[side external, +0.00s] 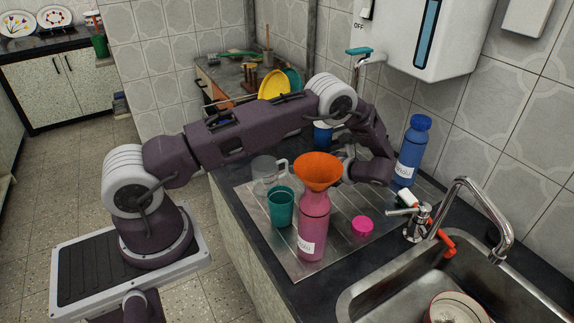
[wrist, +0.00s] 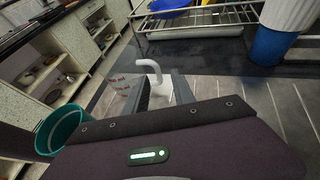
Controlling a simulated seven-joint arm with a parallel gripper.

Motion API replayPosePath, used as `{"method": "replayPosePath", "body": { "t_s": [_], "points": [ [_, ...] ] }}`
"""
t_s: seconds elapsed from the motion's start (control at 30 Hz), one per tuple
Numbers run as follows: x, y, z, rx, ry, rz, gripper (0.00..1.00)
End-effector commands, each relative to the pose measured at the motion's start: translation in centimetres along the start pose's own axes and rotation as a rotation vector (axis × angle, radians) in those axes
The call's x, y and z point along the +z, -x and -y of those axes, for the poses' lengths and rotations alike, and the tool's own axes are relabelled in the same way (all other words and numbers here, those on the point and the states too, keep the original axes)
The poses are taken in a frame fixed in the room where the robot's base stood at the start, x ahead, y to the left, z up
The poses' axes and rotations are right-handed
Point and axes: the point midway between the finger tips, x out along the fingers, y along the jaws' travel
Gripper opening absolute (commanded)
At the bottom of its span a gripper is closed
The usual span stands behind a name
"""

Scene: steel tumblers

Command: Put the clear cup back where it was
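The clear cup (side external: 266,176) is a see-through mug with a handle. It stands on the steel drainboard (side external: 335,225), behind the teal cup (side external: 281,208). In the wrist view the clear cup (wrist: 122,88) is just ahead and left of my gripper (wrist: 163,80). Its pale handle points toward the gap between my fingers. The fingers are apart, with nothing visibly clamped between them. I cannot tell whether they touch the handle. In the side view the fingertips are hidden behind the orange funnel (side external: 318,170).
The funnel sits on a pink bottle (side external: 313,225). A pink lid (side external: 362,226) lies right of it. A blue bottle (side external: 412,150) and a blue cup (side external: 322,135) stand farther back. A dish rack (wrist: 200,22) is beyond. The sink (side external: 400,290) is at front right.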

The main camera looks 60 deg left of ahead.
Motion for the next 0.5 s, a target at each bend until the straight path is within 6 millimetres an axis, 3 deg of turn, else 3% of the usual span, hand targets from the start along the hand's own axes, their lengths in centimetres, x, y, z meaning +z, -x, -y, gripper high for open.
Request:
{"method": "replayPosePath", "body": {
  "t_s": [0.1,0.27,0.37,0.5],
  "points": [
    [0.0,2.2,0.1,-0.003,0.002,-0.001,0.31],
    [0.8,4.0,0.0,0.004,0.023,-0.023,0.31],
    [4.1,6.3,-0.6,0.025,0.121,-0.128,0.31],
    [11.0,10.8,-4.1,0.082,0.355,-0.375,0.31]
  ]
}}
